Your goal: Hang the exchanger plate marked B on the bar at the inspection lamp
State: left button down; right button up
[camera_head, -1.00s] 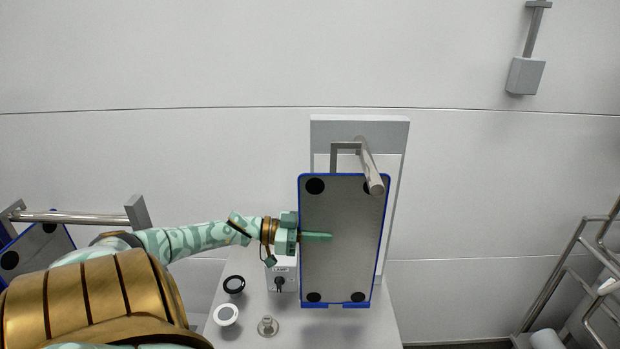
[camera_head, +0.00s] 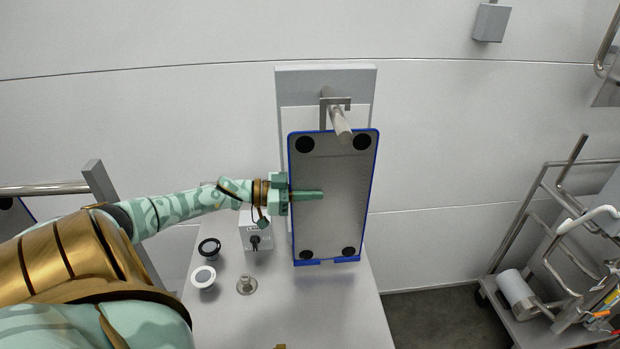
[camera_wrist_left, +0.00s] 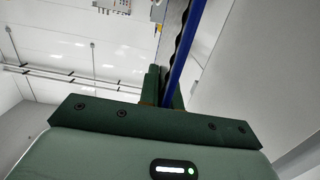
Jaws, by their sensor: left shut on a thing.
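The exchanger plate (camera_head: 335,200) is a grey sheet with a blue edge and black round spots near its corners. It is upright in front of a pale lamp panel; no letter is readable on it. My left gripper (camera_head: 305,196) is shut on its left edge at mid-height, one finger across the face. In the left wrist view the plate's blue edge (camera_wrist_left: 182,60) runs up from between the jaws. The bar (camera_head: 338,118) juts from a bracket on the panel (camera_head: 295,78). Its end overlaps the plate's top edge in view; I cannot tell if they touch.
Below stands a grey table (camera_head: 330,310) with a switch box (camera_head: 257,233), a black ring (camera_head: 209,249), a white ring (camera_head: 203,277) and a metal fitting (camera_head: 246,285). A rail (camera_head: 45,189) is at left. A cart (camera_head: 540,300) stands at right beyond open floor.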

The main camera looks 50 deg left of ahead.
pick_arm(q)
jog(key=shift+r, duration=0.1)
jog(key=c, duration=1.5)
grip_release()
jog(key=p+v, duration=0.3)
jog(key=v, duration=0.9)
jog(key=shift+p, duration=0.4)
